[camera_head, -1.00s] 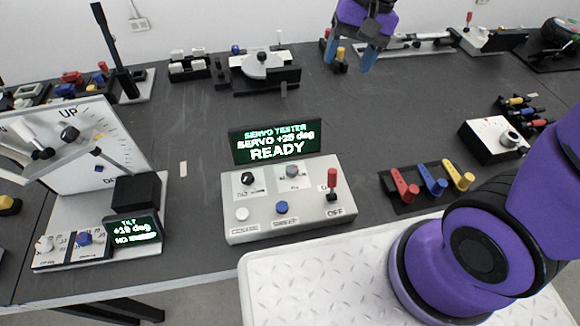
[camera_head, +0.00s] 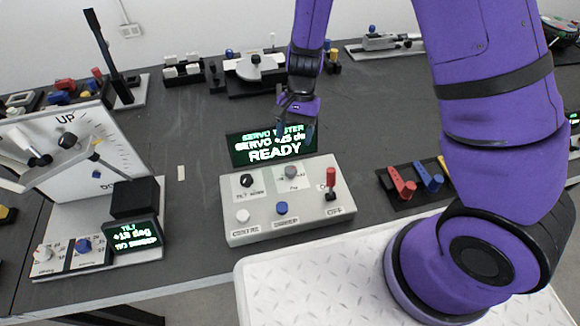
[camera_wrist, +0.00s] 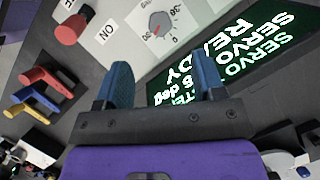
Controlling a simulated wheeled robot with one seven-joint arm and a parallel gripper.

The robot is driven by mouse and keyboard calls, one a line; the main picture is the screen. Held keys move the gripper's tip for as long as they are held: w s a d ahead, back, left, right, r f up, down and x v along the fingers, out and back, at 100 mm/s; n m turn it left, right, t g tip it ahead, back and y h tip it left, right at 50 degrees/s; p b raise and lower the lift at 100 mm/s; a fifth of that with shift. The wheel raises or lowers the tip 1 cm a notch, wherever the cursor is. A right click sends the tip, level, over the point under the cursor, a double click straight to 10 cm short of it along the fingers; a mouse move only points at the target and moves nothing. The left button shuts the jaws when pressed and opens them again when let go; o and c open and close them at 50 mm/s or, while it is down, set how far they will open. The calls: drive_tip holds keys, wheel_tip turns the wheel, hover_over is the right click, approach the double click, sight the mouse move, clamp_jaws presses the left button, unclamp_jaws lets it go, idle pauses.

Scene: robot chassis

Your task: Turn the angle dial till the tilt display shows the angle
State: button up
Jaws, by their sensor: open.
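The servo tester box (camera_head: 240,221) stands mid-table, its display (camera_head: 265,147) reading about "SERVO +25 deg READY". A grey dial (camera_head: 291,173), seemingly the angle dial, sits on its top right; the wrist view shows this dial (camera_wrist: 160,22) with a numbered scale. A black selector knob (camera_head: 247,181) is left of it. The tilt display (camera_head: 132,235) at lower left reads about "+18 deg", its last line blurred. My gripper (camera_head: 297,126) points down, open and empty, in front of the tester display and apart from the dial. Its blue fingers (camera_wrist: 160,78) also show in the wrist view.
A red lever (camera_head: 331,178), a white button (camera_head: 243,215) and a blue button (camera_head: 281,208) are on the tester. Red, blue and yellow levers (camera_head: 402,184) stand to the right. The tilt rig's white board (camera_head: 95,120) stands left.

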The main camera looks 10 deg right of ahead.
sight(290, 170)
drive_tip(key=x, duration=1)
drive_tip(key=c, duration=0.9)
